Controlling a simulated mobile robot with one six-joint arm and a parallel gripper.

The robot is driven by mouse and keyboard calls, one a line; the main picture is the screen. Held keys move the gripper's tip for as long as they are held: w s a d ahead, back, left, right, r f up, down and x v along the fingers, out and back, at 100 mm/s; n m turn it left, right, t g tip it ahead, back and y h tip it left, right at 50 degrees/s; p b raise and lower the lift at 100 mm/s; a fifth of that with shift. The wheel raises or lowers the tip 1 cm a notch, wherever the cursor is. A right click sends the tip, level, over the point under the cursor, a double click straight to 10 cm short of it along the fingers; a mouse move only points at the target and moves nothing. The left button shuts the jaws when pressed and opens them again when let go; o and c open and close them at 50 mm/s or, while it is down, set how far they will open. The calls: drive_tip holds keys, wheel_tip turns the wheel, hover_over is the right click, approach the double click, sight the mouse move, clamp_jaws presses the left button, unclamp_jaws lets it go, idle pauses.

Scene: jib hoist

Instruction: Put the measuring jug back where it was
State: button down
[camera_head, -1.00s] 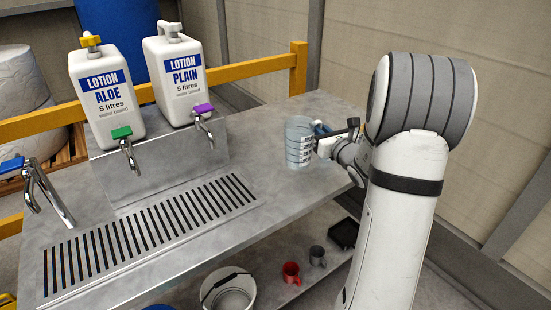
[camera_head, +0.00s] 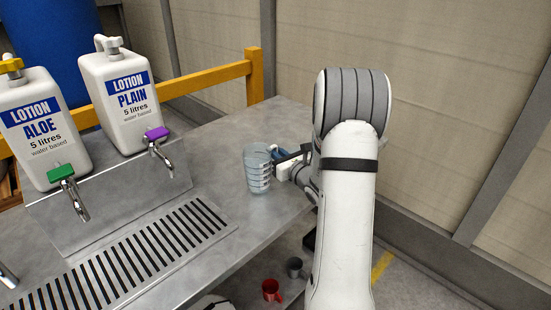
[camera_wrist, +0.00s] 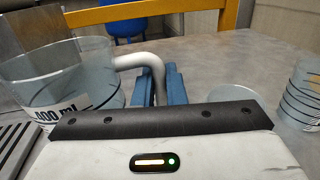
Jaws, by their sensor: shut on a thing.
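The measuring jug (camera_head: 257,172) is clear, pale blue, with dark graduation marks, and is upright at the right part of the steel counter (camera_head: 215,150). My gripper (camera_head: 281,155) is to its right, with blue fingers. I cannot tell whether the jug's base touches the counter. Part of the fingers is hidden by my gripper's body.
Another clear vessel with dark lines (camera_wrist: 302,95) stands at the right of the wrist view. Lotion bottles, ALOE (camera_head: 38,130) and PLAIN (camera_head: 122,95), stand behind taps at left. A slotted drain (camera_head: 140,260) lies in front. A red mug (camera_head: 271,289) and grey mug (camera_head: 294,267) are below.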

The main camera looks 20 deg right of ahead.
drive_tip(key=shift+f, duration=0.8)
drive_tip(key=shift+f, duration=0.1)
drive_tip(key=c, duration=1.5)
unclamp_jaws()
